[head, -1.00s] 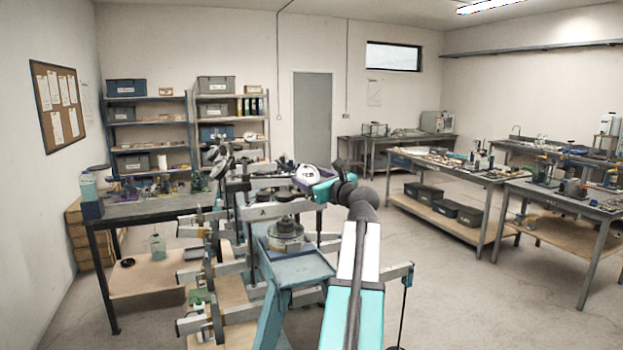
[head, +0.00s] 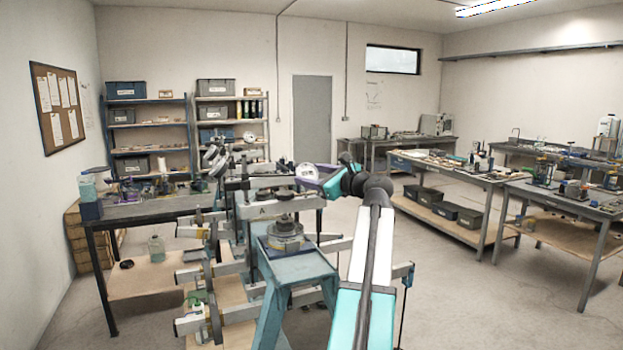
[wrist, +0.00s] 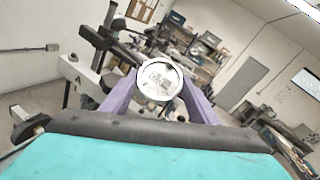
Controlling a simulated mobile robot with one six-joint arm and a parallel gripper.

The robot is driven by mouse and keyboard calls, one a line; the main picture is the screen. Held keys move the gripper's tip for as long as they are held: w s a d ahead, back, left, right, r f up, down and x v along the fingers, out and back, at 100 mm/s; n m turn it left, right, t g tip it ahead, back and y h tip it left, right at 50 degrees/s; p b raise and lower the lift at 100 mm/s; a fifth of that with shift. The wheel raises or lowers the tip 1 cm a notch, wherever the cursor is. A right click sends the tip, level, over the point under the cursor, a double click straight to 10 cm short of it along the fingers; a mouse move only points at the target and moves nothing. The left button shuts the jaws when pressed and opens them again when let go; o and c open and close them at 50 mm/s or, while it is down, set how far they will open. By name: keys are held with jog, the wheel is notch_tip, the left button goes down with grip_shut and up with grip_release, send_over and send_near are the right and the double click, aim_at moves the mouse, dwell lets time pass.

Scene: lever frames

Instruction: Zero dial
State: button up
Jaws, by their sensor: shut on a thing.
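A round dial (wrist: 160,79) with a white face and pale rim sits between the two purple fingers of my gripper (wrist: 159,88) in the wrist view. The fingers are shut on it from both sides. In the head view the dial (head: 307,171) shows near the middle, above the lever stand, with my gripper (head: 312,183) around it. The dial's markings are too small to read. My dark wrist and teal arm come in from the lower right.
A blue-green stand (head: 295,265) with a round metal weight (head: 285,238) is just left of my arm. Grey lever beams (head: 265,210) crowd the left side. A workbench (head: 460,172) with small parts stands at the right. The floor between is clear.

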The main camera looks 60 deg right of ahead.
jog(key=o, duration=1)
jog(key=shift+o, duration=0.2)
jog(key=shift+s, duration=0.2)
jog(key=b+v, duration=0.3)
jog(key=v, duration=1)
jog(key=shift+s+a, duration=0.2)
jog(key=shift+s, duration=0.05)
